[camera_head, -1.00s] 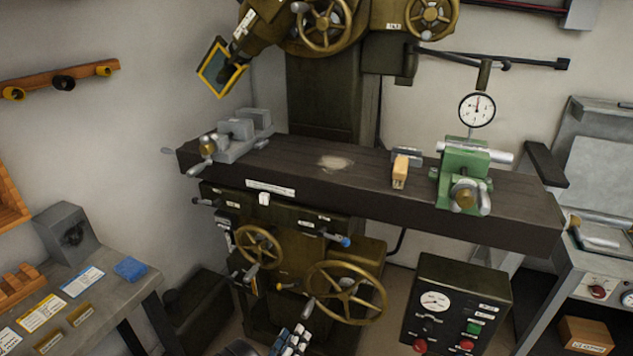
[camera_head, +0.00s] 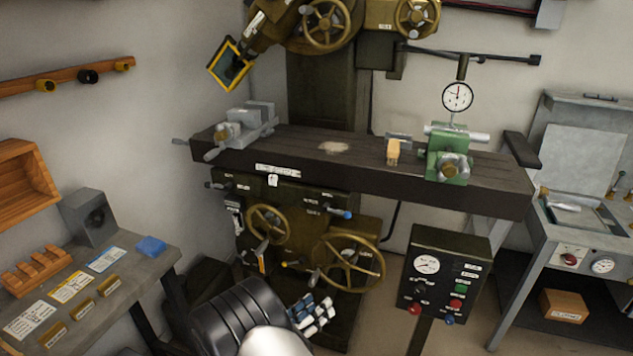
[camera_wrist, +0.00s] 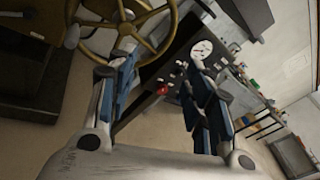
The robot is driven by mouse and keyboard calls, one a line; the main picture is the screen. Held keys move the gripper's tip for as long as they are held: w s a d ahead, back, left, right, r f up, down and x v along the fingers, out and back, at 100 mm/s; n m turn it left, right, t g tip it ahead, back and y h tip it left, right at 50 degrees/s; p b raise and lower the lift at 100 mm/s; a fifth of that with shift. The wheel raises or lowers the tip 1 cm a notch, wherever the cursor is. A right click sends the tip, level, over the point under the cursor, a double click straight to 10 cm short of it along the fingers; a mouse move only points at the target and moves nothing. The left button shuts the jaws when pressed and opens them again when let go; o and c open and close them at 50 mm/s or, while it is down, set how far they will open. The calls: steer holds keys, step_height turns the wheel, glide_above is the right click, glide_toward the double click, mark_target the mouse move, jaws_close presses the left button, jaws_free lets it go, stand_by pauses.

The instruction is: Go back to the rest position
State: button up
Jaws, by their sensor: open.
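My gripper (camera_head: 313,313) shows at the bottom of the head view, low in front of the milling machine and below its long dark table (camera_head: 470,190). In the wrist view my gripper (camera_wrist: 165,90) has its two fingers wide apart, with nothing between them. Beyond the fingers are a brass handwheel (camera_wrist: 118,28) and a control box (camera_wrist: 185,65) with a dial; how far they are from the fingertips I cannot tell. Part of my arm hides the floor at the bottom of the head view.
The machine table carries a grey vise (camera_head: 245,125), a wooden block (camera_head: 393,152) and a green fixture (camera_head: 447,155). A workbench (camera_head: 130,270) stands at left, a grey bench (camera_head: 560,232) at right. The large handwheel (camera_head: 350,262) and pedestal control box (camera_head: 440,275) are near my gripper.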

steer(key=s+d+r+m+g+y, duration=0.1)
steer(key=s+d+r+m+g, duration=0.55)
steer(key=d+r+m, duration=0.25)
steer(key=s+d+r+m+g, duration=0.5)
steer(key=s+d+r+m, duration=0.2)
steer(key=d+r+m, duration=0.25)
steer(key=s+a+r+m+t+y, duration=0.1)
steer(key=s+a+r+m+y, duration=0.1)
steer(key=s+m+y, duration=0.3)
steer(key=s+a+r+m+t+y, duration=0.2)
steer(key=s+r+m+y, duration=0.2)
steer(key=s+m, duration=0.5)
steer(key=shift+s+r+m+y, duration=0.35)
steer(key=shift+s+y, duration=0.25)
steer(key=shift+s, duration=1.4)
steer(key=shift+d, duration=0.1)
steer(key=shift+c, duration=0.2)
